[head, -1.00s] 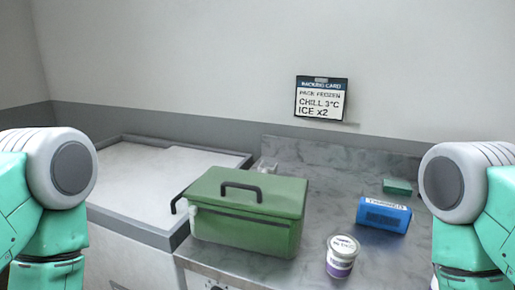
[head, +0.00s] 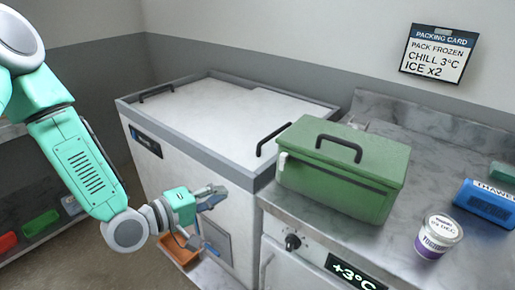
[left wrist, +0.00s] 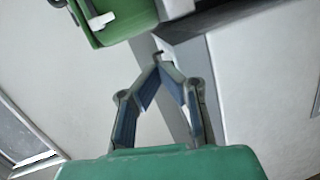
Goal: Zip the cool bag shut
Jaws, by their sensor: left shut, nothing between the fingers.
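The green cool bag (head: 345,170) stands on the counter, its lid down and a black handle on top. A dark zip line runs along its front below the lid, with a white pull tab (head: 284,161) at the left end. I cannot tell how far the zip is closed. My left gripper (head: 221,192) is shut and empty, left of the bag and lower, in front of the freezer. In the left wrist view, the shut fingertips (left wrist: 160,62) point towards the bag (left wrist: 125,22), apart from it; the white tab (left wrist: 101,21) shows there. My right gripper is out of view.
A white chest freezer (head: 230,115) with black handles stands left of the counter (head: 400,235). An orange tray (head: 180,250) sits below my left gripper.

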